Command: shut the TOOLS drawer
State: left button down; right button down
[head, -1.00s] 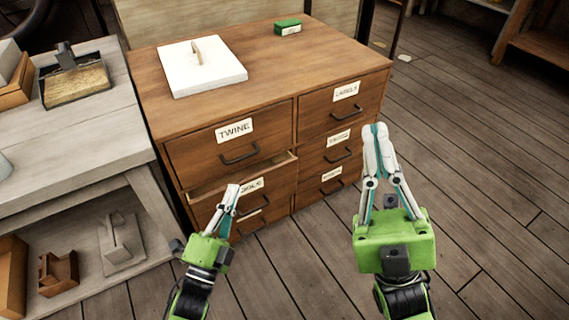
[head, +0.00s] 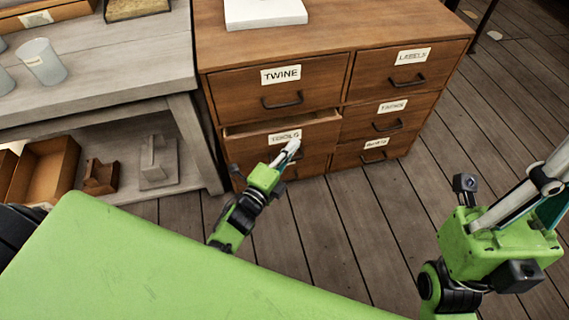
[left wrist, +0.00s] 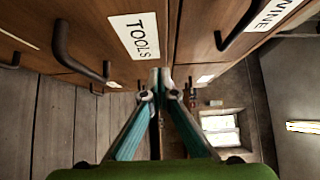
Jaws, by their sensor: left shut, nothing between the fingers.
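The TOOLS drawer (head: 250,127) is the middle one in the left column of the wooden cabinet, and it stands partly open. Its label and dark handle also show in the left wrist view (left wrist: 118,62). My left gripper (head: 293,148) is shut and empty, with its fingertips at the right part of the drawer's front, by the label. I cannot tell whether they touch it. The left gripper also shows in the left wrist view (left wrist: 160,75). My right gripper is at the right edge of the head view, with its fingertips out of the picture.
The TWINE drawer (head: 310,88) above is shut, as is the LABELS drawer (head: 380,70). A grey bench (head: 120,80) with cups stands left of the cabinet, with boxes on its lower shelf. The plank floor (head: 350,230) before the cabinet is clear.

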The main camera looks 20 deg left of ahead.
aim_at(279, 133)
pick_arm(q)
jog(key=shift+w+a, duration=0.85)
jog(key=shift+w, duration=0.3)
jog(key=w+a, duration=0.1)
jog(key=w, duration=0.1)
jog(key=w+a+b, duration=0.1)
jog(key=w, duration=0.1)
jog(key=shift+a, duration=0.35)
jog(key=shift+a+r, duration=0.15)
